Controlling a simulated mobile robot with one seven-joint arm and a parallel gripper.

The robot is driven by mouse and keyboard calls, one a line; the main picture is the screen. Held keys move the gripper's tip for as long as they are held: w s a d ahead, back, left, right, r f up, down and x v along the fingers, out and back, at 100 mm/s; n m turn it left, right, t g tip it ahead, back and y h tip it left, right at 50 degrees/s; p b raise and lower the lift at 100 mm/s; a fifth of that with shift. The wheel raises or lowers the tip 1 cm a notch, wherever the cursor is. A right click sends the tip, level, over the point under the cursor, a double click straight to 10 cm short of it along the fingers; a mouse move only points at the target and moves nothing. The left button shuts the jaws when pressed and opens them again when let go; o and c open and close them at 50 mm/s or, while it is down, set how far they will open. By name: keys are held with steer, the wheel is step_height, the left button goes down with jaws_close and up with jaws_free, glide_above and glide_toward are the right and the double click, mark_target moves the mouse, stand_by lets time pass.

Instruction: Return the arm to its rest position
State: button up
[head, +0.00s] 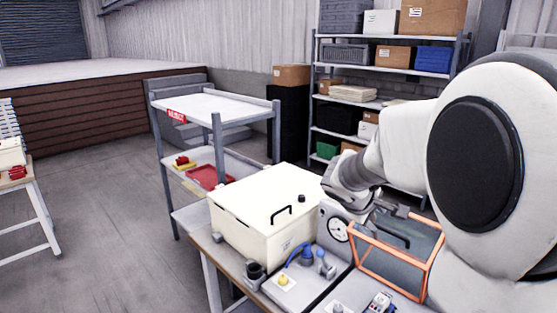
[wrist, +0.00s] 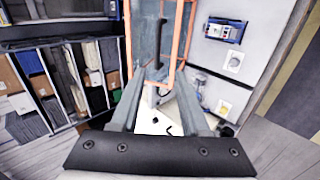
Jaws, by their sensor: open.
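My arm (head: 405,135) reaches in from the right side of the head view, over the workbench. My gripper (wrist: 158,92) shows in the wrist view with its two grey fingers spread apart and nothing held between them. In the head view my wrist is above the bench, near the orange-framed clear box (head: 432,262) and the round gauge (head: 338,230). The fingertips are hard to make out there. The orange frame with its dark handle (wrist: 158,50) lies ahead of the fingers in the wrist view. I cannot tell whether they touch it.
A cream lidded box (head: 258,238) with a black handle stands left on the bench. A blue curled item (head: 300,254) and small fixtures lie in front. A white cart (head: 215,107) stands behind, and a loaded shelf (head: 390,68) at the back. The floor at left (head: 110,220) is clear.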

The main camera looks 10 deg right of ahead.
steer(key=s+a+m+y, duration=0.2)
steer(key=s+a, duration=0.3)
steer(key=s, duration=0.3)
steer(key=s+a+r+m+y+b, duration=0.1)
steer(key=s+a+m+y, duration=0.1)
steer(key=s+a, duration=0.3)
steer(key=s+a+m+y, duration=0.3)
steer(key=s+a, duration=0.2)
steer(key=s, duration=0.6)
steer(key=shift+s+r, duration=0.3)
steer(key=shift+s, duration=0.05)
